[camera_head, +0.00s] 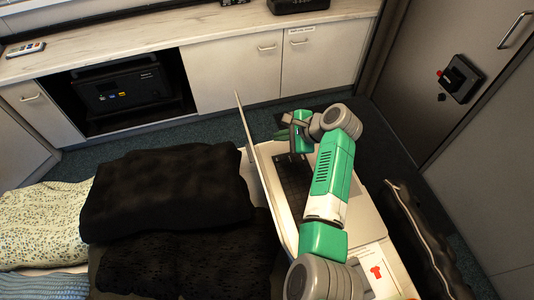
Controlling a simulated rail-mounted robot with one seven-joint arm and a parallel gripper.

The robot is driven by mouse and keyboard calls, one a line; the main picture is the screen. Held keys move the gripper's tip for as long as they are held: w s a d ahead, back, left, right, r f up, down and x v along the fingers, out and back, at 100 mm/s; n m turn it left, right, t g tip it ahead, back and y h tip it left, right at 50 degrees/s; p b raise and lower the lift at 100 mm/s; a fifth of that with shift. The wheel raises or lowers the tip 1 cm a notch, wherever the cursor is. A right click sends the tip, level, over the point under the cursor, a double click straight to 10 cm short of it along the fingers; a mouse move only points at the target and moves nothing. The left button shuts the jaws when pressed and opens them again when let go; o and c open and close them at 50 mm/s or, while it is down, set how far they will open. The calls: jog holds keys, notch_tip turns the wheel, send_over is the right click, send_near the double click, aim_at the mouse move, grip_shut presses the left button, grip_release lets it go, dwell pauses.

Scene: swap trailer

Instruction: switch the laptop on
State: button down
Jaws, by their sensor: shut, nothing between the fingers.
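The laptop (265,178) stands open on a pale surface in the middle of the view. Its raised lid shows nearly edge-on, so the screen face is hidden. Its dark keyboard (289,181) lies to the right of the lid, partly behind my arm. My gripper (297,156) points down over the far end of the keyboard. Its fingers are shut and hold nothing. I cannot tell whether the fingertips touch the laptop. The power button cannot be made out.
Dark folded cloth (165,190) lies left of the lid, with a speckled cloth (42,222) farther left. Cabinets and a worktop (190,38) stand behind. A black device (122,88) sits in an open shelf. A dark bag-like item (420,240) is at the right.

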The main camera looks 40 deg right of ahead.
jog(key=shift+f, duration=0.15)
jog(key=b, duration=0.8)
send_over(277, 160)
jog(key=s, duration=0.1)
jog(key=f, duration=0.7)
jog(key=shift+d+f, duration=0.2)
jog(key=shift+f, duration=0.55)
jog(key=shift+f, duration=0.15)
dwell(0.3)
jog(key=shift+f, duration=0.3)
jog(key=shift+f, duration=0.3)
dwell(0.5)
jog(key=shift+r, duration=0.1)
jog(key=shift+r+p, duration=0.65)
jog(key=shift+p, duration=0.05)
